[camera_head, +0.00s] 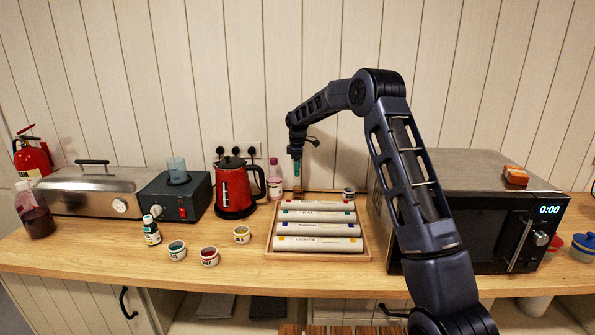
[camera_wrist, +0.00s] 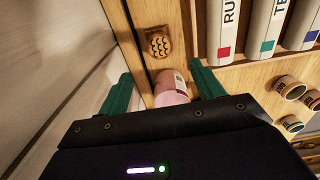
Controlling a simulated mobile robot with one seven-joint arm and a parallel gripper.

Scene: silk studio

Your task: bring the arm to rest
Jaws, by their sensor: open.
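My gripper (camera_head: 297,170) hangs pointing down behind the wooden tray, above the back of the counter. In the wrist view its two green fingers (camera_wrist: 162,82) are apart, with nothing held between them. A pink bottle (camera_wrist: 171,87) shows below and between the fingers; the lower part of it is hidden by the gripper body. In the head view the pink bottle (camera_head: 275,178) stands just left of the gripper. My arm reaches in from the right, bent high over the counter.
A tray (camera_head: 268,243) of labelled rolls lies in front of the gripper. A red kettle (camera_head: 233,190) stands left, a microwave (camera_head: 470,235) right. A small carved block (camera_wrist: 158,42) lies near the wall. Small jars (camera_head: 209,256) stand at the front left.

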